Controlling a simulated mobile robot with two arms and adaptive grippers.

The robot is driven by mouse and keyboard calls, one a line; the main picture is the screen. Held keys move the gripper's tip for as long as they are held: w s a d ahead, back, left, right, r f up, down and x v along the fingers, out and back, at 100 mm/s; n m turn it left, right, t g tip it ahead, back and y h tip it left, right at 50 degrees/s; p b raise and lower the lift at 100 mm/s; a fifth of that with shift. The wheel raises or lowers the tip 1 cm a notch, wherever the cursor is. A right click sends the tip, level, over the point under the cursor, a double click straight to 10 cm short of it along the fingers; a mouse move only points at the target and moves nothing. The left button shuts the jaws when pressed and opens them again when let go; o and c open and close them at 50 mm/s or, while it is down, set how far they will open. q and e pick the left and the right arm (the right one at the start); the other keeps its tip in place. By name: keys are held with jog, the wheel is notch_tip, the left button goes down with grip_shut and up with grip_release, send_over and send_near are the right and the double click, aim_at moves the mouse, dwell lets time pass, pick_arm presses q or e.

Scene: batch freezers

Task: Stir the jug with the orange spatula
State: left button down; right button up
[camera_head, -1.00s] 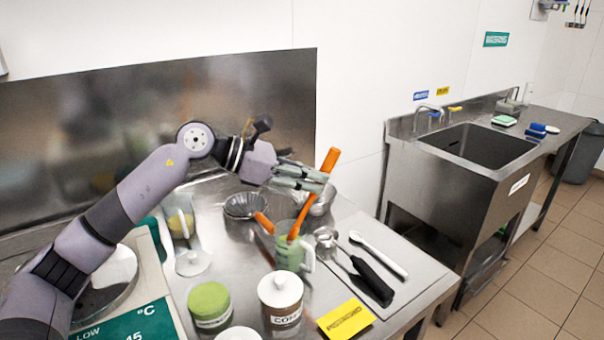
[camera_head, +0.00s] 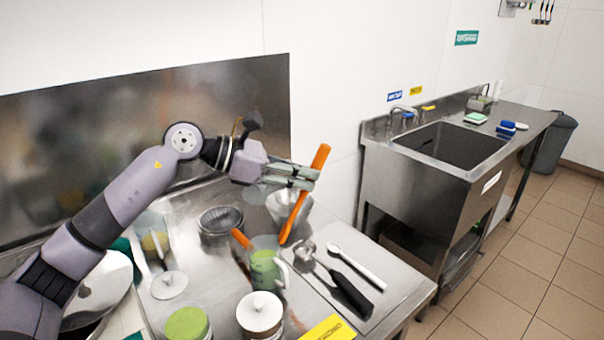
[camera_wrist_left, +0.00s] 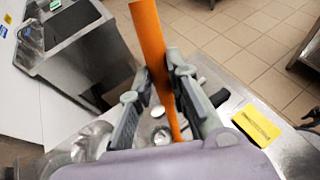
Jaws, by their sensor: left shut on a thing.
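The orange spatula (camera_head: 309,182) is in my left gripper (camera_head: 306,178), which is shut on its handle and holds it tilted above the worktop. Its handle also stands between the fingers in the left wrist view (camera_wrist_left: 151,45). The jug (camera_head: 264,270) is clear with green contents and a handle on its right, and stands below the gripper. A second orange handle (camera_head: 240,238) shows at the jug's left rim. My right gripper is not in view.
A white-lidded jar (camera_head: 260,313) and a green-lidded jar (camera_head: 188,324) stand in front of the jug. A scoop with a black handle (camera_head: 350,294) and a white spoon (camera_head: 358,267) lie to its right. Metal bowls (camera_head: 221,220) are behind. A sink (camera_head: 455,146) is farther right.

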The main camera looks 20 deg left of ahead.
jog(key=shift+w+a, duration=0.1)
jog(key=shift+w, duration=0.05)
